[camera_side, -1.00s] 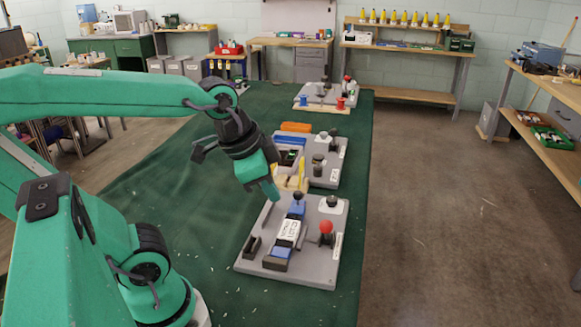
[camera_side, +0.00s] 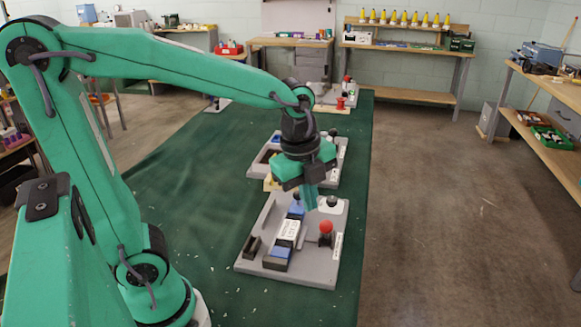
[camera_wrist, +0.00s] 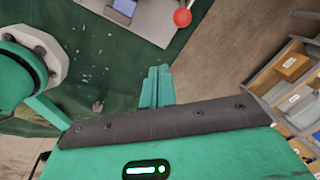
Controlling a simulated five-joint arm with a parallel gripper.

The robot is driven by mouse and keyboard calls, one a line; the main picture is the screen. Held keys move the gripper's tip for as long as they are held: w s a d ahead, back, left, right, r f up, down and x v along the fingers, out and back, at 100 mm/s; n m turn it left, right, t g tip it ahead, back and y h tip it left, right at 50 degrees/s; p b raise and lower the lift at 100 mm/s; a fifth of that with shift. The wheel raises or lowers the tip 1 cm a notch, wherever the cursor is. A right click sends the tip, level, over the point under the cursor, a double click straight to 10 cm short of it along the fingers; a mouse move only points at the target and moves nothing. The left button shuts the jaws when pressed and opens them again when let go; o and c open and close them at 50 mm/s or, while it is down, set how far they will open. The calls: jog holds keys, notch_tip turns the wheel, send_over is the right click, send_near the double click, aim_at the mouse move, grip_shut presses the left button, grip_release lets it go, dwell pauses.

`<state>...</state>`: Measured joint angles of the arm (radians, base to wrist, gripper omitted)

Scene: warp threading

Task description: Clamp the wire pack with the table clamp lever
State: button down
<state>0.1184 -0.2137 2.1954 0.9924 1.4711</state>
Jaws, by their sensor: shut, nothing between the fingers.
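The grey clamp plate (camera_side: 312,262) lies on the green table, nearest of the fixtures. The wire pack, a white labelled block (camera_side: 287,232) between blue parts, lies along its middle. A lever with a red ball knob (camera_side: 326,227) stands at the plate's right side. The knob also shows at the top of the wrist view (camera_wrist: 182,18), with part of the plate (camera_wrist: 130,15). My gripper (camera_side: 310,203) is shut and empty, pointing down above the plate's far part, apart from the red knob. In the wrist view its fingers (camera_wrist: 156,88) are together.
A second grey fixture plate (camera_side: 328,172) lies just behind, partly hidden by my gripper. Another fixture with red parts (camera_side: 345,100) is farther back. The green table (camera_side: 190,215) is clear left of the plates. The floor lies beyond its right edge.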

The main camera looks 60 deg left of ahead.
jog(key=w+f+m, duration=0.1)
jog(key=m, duration=0.1)
jog(key=w+d+m+g, duration=0.1)
jog(key=m, duration=0.1)
jog(key=w+d+f+m, duration=0.1)
jog(key=m, duration=0.1)
jog(key=shift+f+m, duration=0.35)
jog(key=shift+m, duration=0.05)
jog(key=shift+f, duration=0.1)
notch_tip(320, 180, down, 10)
jog(key=shift+w+d+f, duration=0.1)
jog(key=shift+w+d, duration=0.05)
jog(key=shift+w+a+r, duration=0.4)
jog(key=shift+w+a, duration=0.15)
jog(key=shift+a, duration=0.25)
jog(key=shift+w+a+r, duration=0.4)
jog(key=shift+w+a, duration=0.15)
jog(key=shift+a, duration=0.25)
